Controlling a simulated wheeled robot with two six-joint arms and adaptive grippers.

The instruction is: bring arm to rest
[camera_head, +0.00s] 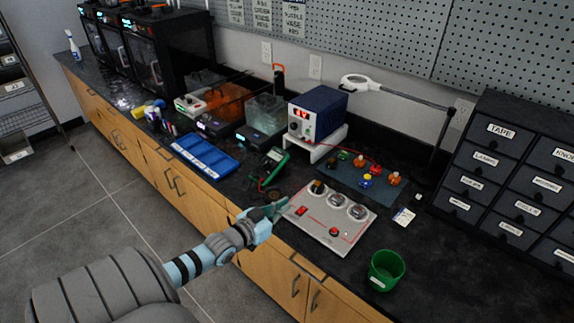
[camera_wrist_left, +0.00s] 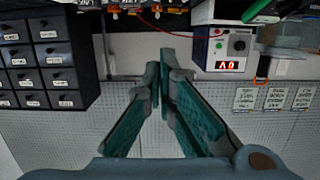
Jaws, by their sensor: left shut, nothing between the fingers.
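My left arm comes in from the lower left in the head view. Its left gripper (camera_head: 277,208) has green fingers and is at the left edge of a grey panel board, above the counter's front part. In the left wrist view the gripper (camera_wrist_left: 160,64) has its fingertips together with nothing between them. I cannot tell whether it touches the board. My right gripper is not in view.
The grey panel board (camera_head: 318,238) carries round dials and a red switch. A green cup (camera_head: 386,270), a blue tray (camera_head: 205,157), a multimeter (camera_head: 275,163) and a power supply (camera_head: 318,113) stand around it. Labelled drawers (camera_head: 490,150) stand right. Open floor (camera_head: 80,220) lies left.

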